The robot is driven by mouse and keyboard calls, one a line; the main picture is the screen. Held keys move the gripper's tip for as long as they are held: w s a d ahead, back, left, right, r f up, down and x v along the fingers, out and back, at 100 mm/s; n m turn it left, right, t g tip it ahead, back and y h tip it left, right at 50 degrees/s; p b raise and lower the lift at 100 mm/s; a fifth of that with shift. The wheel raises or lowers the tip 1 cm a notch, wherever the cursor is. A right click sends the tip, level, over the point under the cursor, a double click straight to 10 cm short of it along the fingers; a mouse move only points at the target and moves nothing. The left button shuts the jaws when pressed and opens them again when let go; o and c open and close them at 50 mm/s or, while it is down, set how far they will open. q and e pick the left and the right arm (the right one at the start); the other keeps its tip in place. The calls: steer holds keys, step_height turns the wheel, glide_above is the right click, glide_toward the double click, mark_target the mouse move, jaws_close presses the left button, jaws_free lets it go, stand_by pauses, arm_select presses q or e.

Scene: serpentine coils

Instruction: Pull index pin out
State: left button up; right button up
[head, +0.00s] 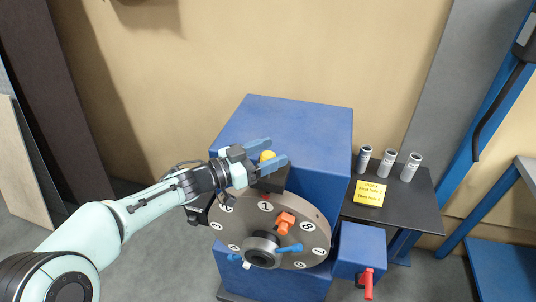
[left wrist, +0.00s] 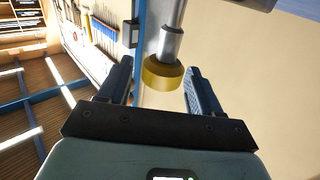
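The index pin has a yellow knob (head: 267,156) and stands above the dark block at the top of the round numbered plate (head: 228,228). In the left wrist view the yellow knob (left wrist: 162,74) sits on a metal shaft between my finger pads. My left gripper (head: 271,153) is open, with one blue finger on each side of the knob. Gaps show between the knob and both fingers in the left wrist view. The plate carries an orange clamp (head: 286,222), a blue handle (head: 290,248) and a dark hub. My right gripper is in neither view.
A blue machine housing (head: 300,125) stands behind the plate. A dark side table (head: 420,205) at right holds several grey cylinders (head: 388,160) and a yellow note (head: 370,192). A blue box (head: 358,245) with a red lever (head: 368,283) sits at lower right.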

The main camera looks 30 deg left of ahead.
arm_select(q)
steer(key=shift+f, duration=0.1)
steer(key=shift+s+a, duration=0.2)
steer(key=shift+s, duration=0.05)
steer(key=b+v, duration=0.1)
steer(key=v, duration=1.1)
steer(key=shift+s+a+b, duration=0.2)
steer(key=shift+s+b, duration=0.15)
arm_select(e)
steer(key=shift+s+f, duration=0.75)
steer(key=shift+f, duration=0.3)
